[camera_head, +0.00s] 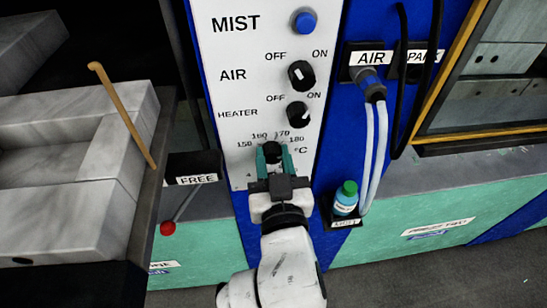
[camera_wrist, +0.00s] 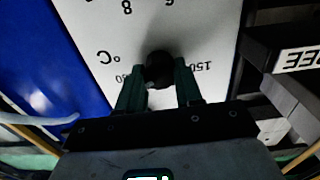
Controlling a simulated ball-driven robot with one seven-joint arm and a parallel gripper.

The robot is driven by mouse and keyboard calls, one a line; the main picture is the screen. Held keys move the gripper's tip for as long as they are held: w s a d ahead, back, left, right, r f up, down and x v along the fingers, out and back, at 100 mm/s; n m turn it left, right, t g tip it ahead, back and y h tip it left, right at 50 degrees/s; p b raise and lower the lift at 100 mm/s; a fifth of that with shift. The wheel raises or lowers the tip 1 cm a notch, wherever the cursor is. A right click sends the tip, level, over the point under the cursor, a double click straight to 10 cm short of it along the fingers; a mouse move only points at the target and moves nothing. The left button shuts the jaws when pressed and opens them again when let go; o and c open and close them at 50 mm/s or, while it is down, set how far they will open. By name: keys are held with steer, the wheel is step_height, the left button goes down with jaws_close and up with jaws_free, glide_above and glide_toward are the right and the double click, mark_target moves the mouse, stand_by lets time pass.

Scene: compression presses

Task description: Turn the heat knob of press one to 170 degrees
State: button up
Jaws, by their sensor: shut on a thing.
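The heat knob (camera_head: 272,150) is a small black knob low on the white control panel. Its dial is marked 150, 160, 170, 180 and °C. My gripper (camera_head: 273,157) reaches up from below, with one green finger on each side of the knob, shut on it. In the wrist view the dark round knob (camera_wrist: 158,68) sits between the two finger ends of my gripper (camera_wrist: 157,76). Part of the dial is covered by the fingers. I cannot make out the knob's pointer, so its setting cannot be told.
Above are the HEATER knob (camera_head: 298,112), the AIR knob (camera_head: 301,74) and the blue MIST button (camera_head: 305,21). At left, a lever with a red ball (camera_head: 167,228) hangs below the FREE label (camera_head: 197,179). A green-capped bottle (camera_head: 346,197) and hoses (camera_head: 376,150) are close at right.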

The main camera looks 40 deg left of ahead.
steer(key=shift+n, duration=0.3)
steer(key=n+p, duration=0.2)
steer(key=n, duration=0.2)
steer(key=shift+r, duration=0.1)
steer(key=shift+s+n+p, duration=0.1)
steer(key=shift+n+p, duration=0.55)
steer(key=shift+n, duration=1.35)
steer(key=o, duration=1)
steer(key=shift+o, duration=0.2)
steer(key=b+v, duration=0.1)
steer(key=v, duration=0.9)
steer(key=shift+s+d, duration=0.2)
steer(key=shift+s, duration=0.1)
